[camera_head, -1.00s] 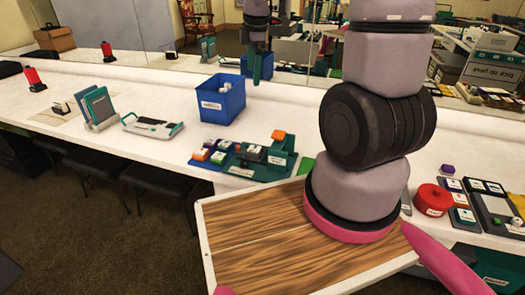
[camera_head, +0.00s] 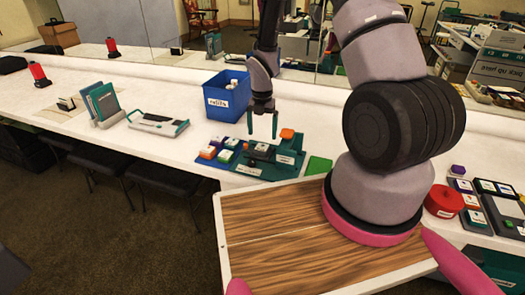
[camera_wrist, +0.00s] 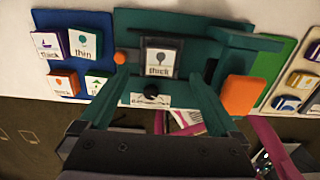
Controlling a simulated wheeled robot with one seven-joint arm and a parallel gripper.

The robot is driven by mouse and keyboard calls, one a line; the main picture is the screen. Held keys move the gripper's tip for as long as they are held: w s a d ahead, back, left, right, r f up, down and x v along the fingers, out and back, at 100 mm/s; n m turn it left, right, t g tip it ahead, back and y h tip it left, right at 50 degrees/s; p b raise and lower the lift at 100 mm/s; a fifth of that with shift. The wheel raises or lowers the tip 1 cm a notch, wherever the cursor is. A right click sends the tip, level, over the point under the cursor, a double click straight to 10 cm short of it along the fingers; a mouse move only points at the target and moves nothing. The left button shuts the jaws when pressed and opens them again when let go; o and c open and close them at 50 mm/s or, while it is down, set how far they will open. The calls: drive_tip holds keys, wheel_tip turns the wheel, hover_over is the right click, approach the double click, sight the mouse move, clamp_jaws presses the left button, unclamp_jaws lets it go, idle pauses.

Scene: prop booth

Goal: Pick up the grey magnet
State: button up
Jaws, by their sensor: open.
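The grey magnet (camera_head: 262,147) is a small dark grey tile with a light printed face. It sits on the dark green board (camera_head: 262,170) on the white counter. In the wrist view the magnet (camera_wrist: 160,58) shows near the top centre, with a label reading "thick". My gripper (camera_head: 263,133) is open and empty above the board, its two fingers pointing down. In the wrist view the teal fingers of my gripper (camera_wrist: 160,82) lie on either side, with the magnet between and a little beyond them. I see no contact with the magnet.
A blue board (camera_wrist: 70,89) with several coloured magnets lies to the left. An orange block (camera_wrist: 240,94) stands close on the right, beside a raised green part of the board. A blue bin (camera_head: 228,100) stands behind. A wood-topped surface (camera_head: 270,235) is in front.

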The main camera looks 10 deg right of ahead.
sight(262, 147)
drive_tip(key=shift+s+f, duration=0.1)
drive_tip(key=shift+f, duration=2.7)
clamp_jaws()
